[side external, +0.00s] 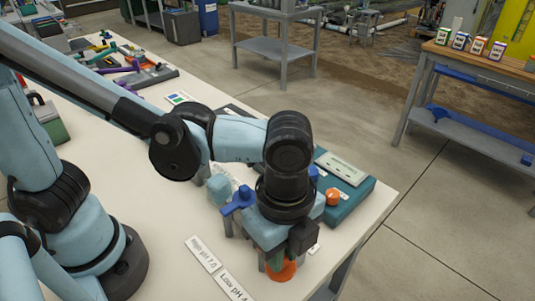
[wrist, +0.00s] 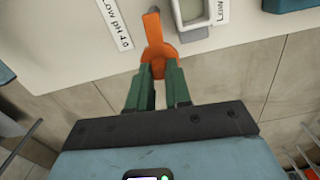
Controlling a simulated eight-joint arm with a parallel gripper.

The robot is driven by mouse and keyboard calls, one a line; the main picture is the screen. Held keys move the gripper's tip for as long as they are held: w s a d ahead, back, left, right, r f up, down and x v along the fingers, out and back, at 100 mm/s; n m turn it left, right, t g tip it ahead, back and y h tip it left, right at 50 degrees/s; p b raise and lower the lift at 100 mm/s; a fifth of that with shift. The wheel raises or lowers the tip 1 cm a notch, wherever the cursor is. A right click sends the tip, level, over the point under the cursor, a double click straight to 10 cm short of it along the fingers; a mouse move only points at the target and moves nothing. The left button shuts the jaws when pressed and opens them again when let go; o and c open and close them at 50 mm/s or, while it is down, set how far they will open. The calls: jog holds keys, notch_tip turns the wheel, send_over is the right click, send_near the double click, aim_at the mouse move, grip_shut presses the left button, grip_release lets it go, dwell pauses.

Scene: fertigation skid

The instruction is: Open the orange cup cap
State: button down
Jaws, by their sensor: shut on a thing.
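My gripper (wrist: 158,76) has green fingers that are shut on an orange piece, which I take for the orange cup cap (wrist: 159,48). In the wrist view the cap is rounded near the fingers and narrows to a greyish tip at the far end. A pale open-topped cup or holder (wrist: 189,12) stands just right of it. In the side external view the cap (side external: 283,271) shows low at the table's front edge, beneath my gripper (side external: 276,262). My wrist hides most of the fingers and the cup there. I cannot tell whether the cap is still seated on a cup.
Label strips reading "High pH 7.0" (side external: 203,254) and "Low pH 4.0" (side external: 234,285) lie on the white table. A teal unit (side external: 352,205) with an orange knob (side external: 333,197) stands right of my wrist. A blue valve-like handle (side external: 238,200) is close on the left.

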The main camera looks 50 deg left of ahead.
dwell(0.3)
jog(key=c, duration=1)
grip_release()
jog(key=shift+c, duration=0.2)
notch_tip(320, 180, up, 12)
jog(key=shift+a, duration=0.1)
jog(key=w+a+f+n+t, duration=0.2)
jog(key=a+n, duration=0.4)
jog(key=a, duration=0.2)
jog(key=w+a+f+n+t, duration=0.2)
jog(key=a+f+n, duration=0.1)
jog(key=a+n, duration=0.3)
jog(key=w+a+f+n+t, duration=0.2)
jog(key=w+a+n+t, duration=0.1)
jog(key=a+n, duration=0.4)
jog(key=a, duration=0.2)
jog(key=shift+a+f, duration=0.15)
jog(key=shift+a, duration=0.15)
